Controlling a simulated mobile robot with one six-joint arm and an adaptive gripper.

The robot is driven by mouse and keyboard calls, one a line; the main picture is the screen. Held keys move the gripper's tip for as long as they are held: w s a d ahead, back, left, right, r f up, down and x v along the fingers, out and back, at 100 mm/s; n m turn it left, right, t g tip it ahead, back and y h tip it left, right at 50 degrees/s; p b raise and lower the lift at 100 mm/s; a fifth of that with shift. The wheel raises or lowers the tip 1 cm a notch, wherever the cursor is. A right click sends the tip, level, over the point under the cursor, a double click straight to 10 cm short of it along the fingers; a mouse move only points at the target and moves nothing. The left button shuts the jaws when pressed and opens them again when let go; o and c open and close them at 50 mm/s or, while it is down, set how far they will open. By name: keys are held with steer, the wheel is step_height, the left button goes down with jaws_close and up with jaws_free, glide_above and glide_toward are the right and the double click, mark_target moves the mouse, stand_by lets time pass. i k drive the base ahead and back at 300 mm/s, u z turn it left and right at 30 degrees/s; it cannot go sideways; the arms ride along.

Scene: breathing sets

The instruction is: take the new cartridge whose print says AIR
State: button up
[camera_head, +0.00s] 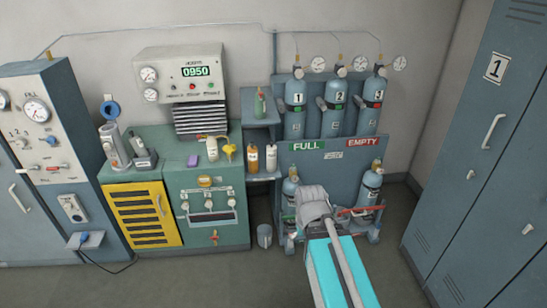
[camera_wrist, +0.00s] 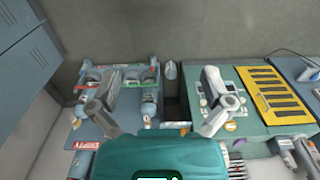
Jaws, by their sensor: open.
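I cannot pick out a cartridge with readable AIR print in either view. On the green bench (camera_head: 172,150) stand two grey-and-white devices (camera_head: 113,145) (camera_head: 143,152), too small to read. An orange bottle (camera_head: 252,159) and a white bottle (camera_head: 271,158) stand on a low shelf right of the bench. My gripper (camera_head: 313,197) is in front of the lower part of the cylinder rack in the head view, hiding part of it. In the wrist view my gripper (camera_wrist: 160,98) has its two fingers wide apart, with nothing held between them.
The blue cylinder rack (camera_head: 280,168) holds cylinders numbered 1, 2 and 3 above FULL and EMPTY labels, with other cylinders below. A yellow slotted panel (camera_head: 145,214) fronts the bench. A grey bin (camera_head: 264,236) stands on the floor. Lockers (camera_head: 490,150) line the right. The front floor is clear.

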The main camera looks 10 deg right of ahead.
mark_target(271, 149)
steer(key=k, duration=0.65)
steer(key=z, duration=0.25)
steer(key=i, duration=0.5)
steer(key=z, duration=0.65)
steer(key=i, duration=1.65)
steer(key=u, duration=0.45)
steer(key=i, duration=0.45)
steer(key=u, duration=0.45)
